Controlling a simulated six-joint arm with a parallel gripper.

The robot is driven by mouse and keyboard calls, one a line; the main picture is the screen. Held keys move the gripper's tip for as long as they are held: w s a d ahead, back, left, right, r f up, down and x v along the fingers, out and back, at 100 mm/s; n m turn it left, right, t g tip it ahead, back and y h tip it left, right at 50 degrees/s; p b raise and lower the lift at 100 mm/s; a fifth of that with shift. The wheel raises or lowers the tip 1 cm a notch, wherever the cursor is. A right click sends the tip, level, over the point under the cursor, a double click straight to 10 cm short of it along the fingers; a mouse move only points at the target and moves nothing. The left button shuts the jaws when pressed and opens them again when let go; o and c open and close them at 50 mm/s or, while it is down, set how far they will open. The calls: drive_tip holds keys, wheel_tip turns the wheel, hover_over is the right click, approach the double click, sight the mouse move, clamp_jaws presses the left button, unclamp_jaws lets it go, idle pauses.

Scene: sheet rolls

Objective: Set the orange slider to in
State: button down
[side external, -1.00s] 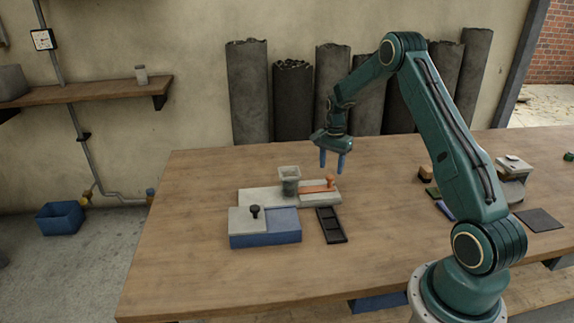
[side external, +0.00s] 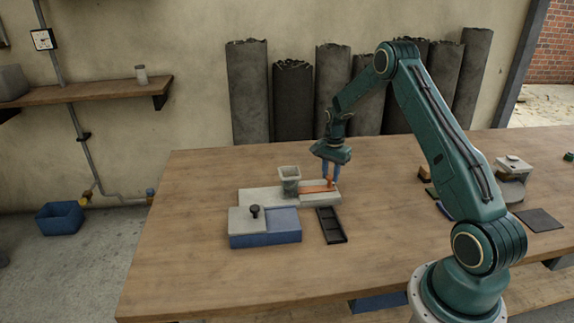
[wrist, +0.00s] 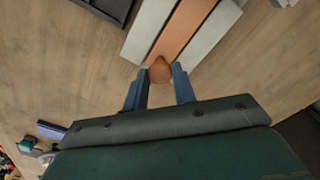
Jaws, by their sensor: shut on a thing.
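The orange slider (side external: 316,189) lies in the groove of a light grey block (side external: 262,197), with its upright knob (side external: 331,182) at the right end. In the wrist view the orange strip (wrist: 184,30) runs between two grey rails, its round knob (wrist: 160,71) nearest me. My gripper (side external: 331,176) has come down over the knob, one blue finger on each side. In the wrist view my gripper (wrist: 160,78) is shut on the knob. The slider's far end is hidden by the grey cup in the side view.
A blue box with a grey lid and black knob (side external: 255,211) sits in front. A black tray (side external: 331,225) lies to the right. Open tabletop surrounds them.

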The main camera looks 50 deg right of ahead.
sight(318, 188)
drive_tip(key=shift+w+a, duration=1.35)
drive_tip(key=shift+a, duration=0.05)
drive_tip(key=c, duration=1.1)
unclamp_jaws()
drive_tip(key=shift+r, duration=0.15)
wheel_tip(318, 188, up, 14)
drive_tip(key=shift+f, duration=0.2)
drive_tip(key=shift+c, duration=0.2)
